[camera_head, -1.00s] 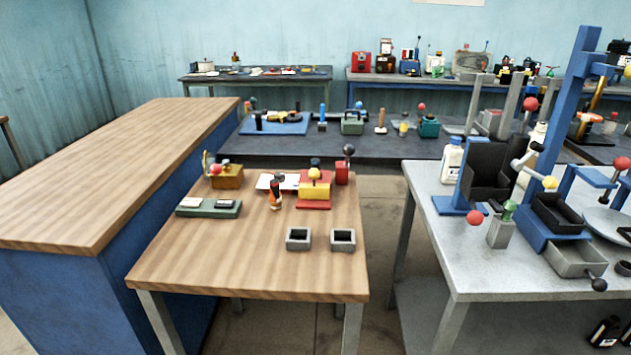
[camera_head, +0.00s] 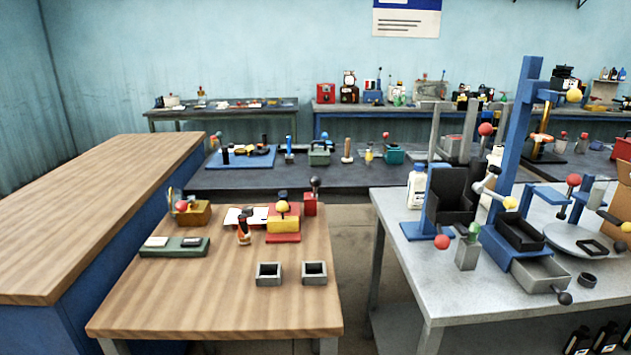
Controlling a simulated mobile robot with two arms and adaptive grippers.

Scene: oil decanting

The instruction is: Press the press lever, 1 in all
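On the grey table at the right stands a tall blue press-like frame (camera_head: 515,135). A short arm at its top ends in a yellow ball (camera_head: 574,95). Lower on it is a pale crank (camera_head: 487,184) with a yellow knob (camera_head: 510,203). Several other ball-ended levers stand close by, including one with a red ball (camera_head: 573,180); I cannot tell for certain which is the press lever. A black open box (camera_head: 452,195) and a black tray (camera_head: 522,234) sit by the frame. Neither of my grippers is in view.
The wooden table (camera_head: 200,300) holds several small devices and two grey square cups. A long wood-topped counter (camera_head: 90,215) stands at left. A floor gap (camera_head: 352,290) separates the wooden and grey tables. A dark bench (camera_head: 300,176) lies behind.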

